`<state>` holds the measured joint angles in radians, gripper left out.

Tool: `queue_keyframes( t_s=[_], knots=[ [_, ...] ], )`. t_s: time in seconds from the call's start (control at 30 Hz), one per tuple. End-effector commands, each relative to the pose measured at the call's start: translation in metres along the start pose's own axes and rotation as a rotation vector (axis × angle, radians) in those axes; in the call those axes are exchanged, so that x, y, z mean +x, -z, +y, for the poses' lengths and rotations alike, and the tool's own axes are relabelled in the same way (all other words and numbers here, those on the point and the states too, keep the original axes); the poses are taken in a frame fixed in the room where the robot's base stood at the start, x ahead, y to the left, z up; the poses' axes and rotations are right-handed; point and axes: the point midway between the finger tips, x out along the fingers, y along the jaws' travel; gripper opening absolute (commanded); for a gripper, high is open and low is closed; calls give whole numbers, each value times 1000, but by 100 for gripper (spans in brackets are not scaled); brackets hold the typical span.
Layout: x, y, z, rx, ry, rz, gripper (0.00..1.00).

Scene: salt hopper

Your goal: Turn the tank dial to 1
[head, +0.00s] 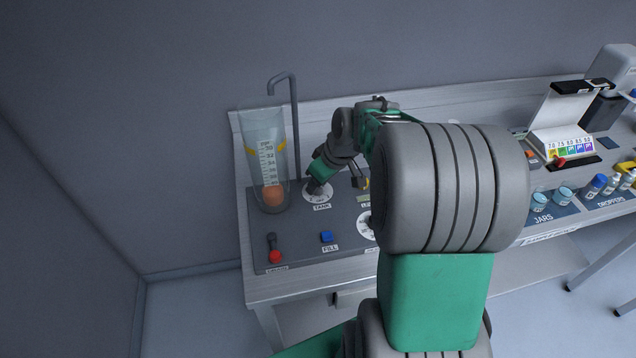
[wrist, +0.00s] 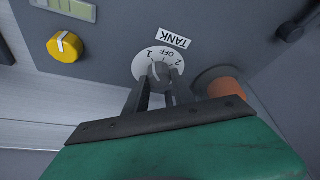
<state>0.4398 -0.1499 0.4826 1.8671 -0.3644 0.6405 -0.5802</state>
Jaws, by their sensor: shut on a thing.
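The tank dial (head: 317,192) sits on the dark panel just above its TANK label, to the right of the tall clear tank. In the wrist view its white plate (wrist: 142,68) shows OFF, 1 and 2. My gripper (wrist: 160,75) is shut on the dial's knob, one dark finger on each side. The fingers hide much of the knob, so I cannot tell for certain which mark it points to. In the head view my arm covers part of the dial and panel.
A blue FILL button (head: 327,237) and a red-ended lever (head: 275,256) are nearer the front. A yellow knob (wrist: 65,47) shows in the wrist view. Jars (head: 539,199) stand at right.

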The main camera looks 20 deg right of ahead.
Motion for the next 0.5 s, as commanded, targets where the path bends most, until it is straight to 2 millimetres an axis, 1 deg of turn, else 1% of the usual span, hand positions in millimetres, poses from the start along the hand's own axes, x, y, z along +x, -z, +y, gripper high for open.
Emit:
queue_keyframes(
  t_s=[0.3, 0.33, 0.5],
  knots=[
    [0, 0, 0, -2, 0, 1, 0],
    [0, 0, 0, -2, 0, 1, 32],
    [0, 0, 0, -2, 0, 0, 46]
  ],
)
